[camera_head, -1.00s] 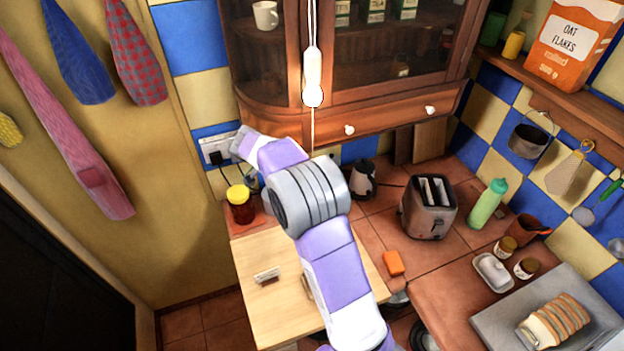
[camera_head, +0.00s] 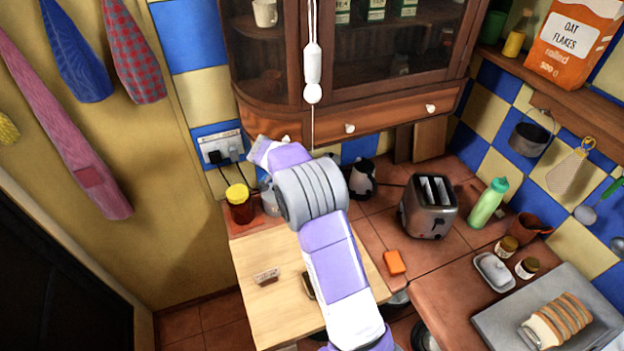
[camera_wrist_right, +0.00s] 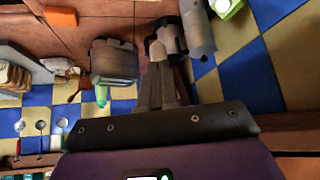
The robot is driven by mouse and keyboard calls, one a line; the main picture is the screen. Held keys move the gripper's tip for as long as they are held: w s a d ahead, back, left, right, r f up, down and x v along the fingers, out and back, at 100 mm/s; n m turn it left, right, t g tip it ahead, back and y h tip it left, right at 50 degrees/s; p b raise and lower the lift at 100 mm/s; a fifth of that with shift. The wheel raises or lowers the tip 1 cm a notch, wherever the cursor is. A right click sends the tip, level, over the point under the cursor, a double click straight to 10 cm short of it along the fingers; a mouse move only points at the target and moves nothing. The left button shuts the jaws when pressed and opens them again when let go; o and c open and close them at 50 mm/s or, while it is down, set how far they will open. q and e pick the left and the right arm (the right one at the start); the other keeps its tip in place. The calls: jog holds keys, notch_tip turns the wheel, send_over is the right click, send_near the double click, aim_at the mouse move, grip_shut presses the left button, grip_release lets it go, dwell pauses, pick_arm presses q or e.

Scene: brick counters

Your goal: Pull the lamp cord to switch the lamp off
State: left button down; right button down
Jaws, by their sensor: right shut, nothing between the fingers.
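The white lamp (camera_head: 312,65) hangs in front of the wall cabinet, with a round bulb at its lower end. The bulb looks plain white, without a bright outline. The thin pale cord (camera_head: 313,128) hangs straight down below the bulb and passes behind or onto my right arm; its lower end is hidden. My right arm reaches up from the bottom of the head view; its fingers cannot be made out there. In the right wrist view my right gripper (camera_wrist_right: 160,65) is shut and empty, with no cord visible at it. My left gripper is not in view.
The wooden cabinet (camera_head: 390,118) stands behind the lamp. A toaster (camera_head: 430,207), a kettle (camera_head: 362,178) and a green bottle (camera_head: 487,203) stand on the tiled counter. A red jar with a yellow lid (camera_head: 240,205) stands left of my arm, below a wall socket (camera_head: 222,147).

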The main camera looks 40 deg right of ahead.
jog(key=shift+s+d, duration=0.1)
jog(key=shift+s, duration=0.05)
jog(key=a, duration=0.1)
jog(key=a+r+b, duration=0.1)
jog(key=shift+a, duration=0.4)
jog(key=b+v, duration=0.1)
jog(key=v, duration=0.6)
jog(key=shift+a+r, duration=0.15)
jog(key=shift+a, duration=0.1)
dwell(0.4)
